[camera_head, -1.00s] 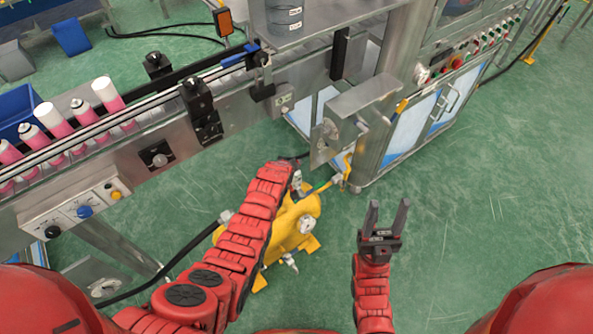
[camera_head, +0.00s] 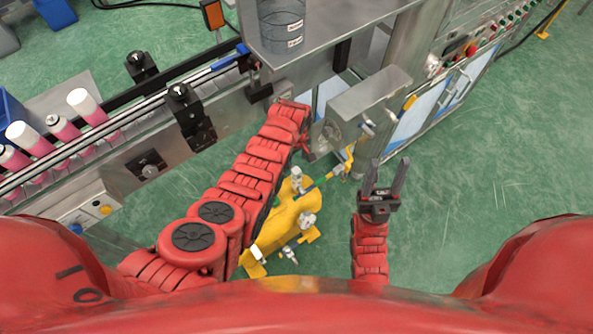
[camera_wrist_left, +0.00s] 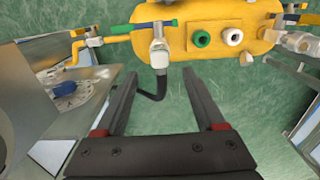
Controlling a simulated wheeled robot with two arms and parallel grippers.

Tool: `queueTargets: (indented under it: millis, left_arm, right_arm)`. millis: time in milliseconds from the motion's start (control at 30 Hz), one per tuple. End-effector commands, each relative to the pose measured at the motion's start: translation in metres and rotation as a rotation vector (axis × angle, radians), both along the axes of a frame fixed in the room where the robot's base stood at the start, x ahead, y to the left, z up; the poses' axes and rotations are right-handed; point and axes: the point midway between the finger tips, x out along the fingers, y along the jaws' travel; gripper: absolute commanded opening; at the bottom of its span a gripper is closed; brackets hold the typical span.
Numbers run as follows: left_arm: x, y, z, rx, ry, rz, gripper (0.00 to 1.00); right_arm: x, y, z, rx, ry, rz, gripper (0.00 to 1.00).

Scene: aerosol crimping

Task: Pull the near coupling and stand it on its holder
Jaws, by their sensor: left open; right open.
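A yellow tank (camera_head: 283,222) with silver fittings stands on the floor; I cannot tell which fitting is the near coupling. In the left wrist view the tank (camera_wrist_left: 208,16) lies across the top. A silver fitting (camera_wrist_left: 159,48) with a green and blue handle shows ahead between my left gripper's (camera_wrist_left: 160,80) open, empty fingers, apart from them. A green round port (camera_wrist_left: 202,39) and a white one (camera_wrist_left: 232,37) are to its right. In the head view my left gripper is hidden behind its arm. My right gripper (camera_head: 387,172) is open and empty, right of the tank. I cannot identify the holder.
A steel box (camera_head: 362,98) juts from the machine above and behind the tank. A conveyor (camera_head: 120,125) with pink cans runs along the left. In the left wrist view a black hose (camera_wrist_left: 152,94) hangs behind the fingers. Green floor (camera_head: 480,170) is free at the right.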

Motion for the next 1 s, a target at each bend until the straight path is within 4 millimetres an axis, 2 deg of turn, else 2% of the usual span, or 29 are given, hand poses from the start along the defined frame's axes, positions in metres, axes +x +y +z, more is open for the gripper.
queueTargets:
  millis: [267, 800, 1000]
  left_arm:
    - [0.000, 0.000, -0.013, 0.000, -0.001, 0.000, 0.71]
    - [0.000, 0.000, -0.085, 0.000, 0.000, 0.000, 0.71]
    - [0.000, 0.000, -0.092, 0.000, -0.001, -0.001, 0.71]
  right_arm:
    - [0.000, 0.000, -0.011, 0.000, 0.000, 0.000, 0.51]
    - [0.000, 0.000, -0.076, 0.000, 0.000, 0.000, 0.51]
    - [0.000, 0.000, -0.081, 0.000, 0.000, 0.000, 0.51]
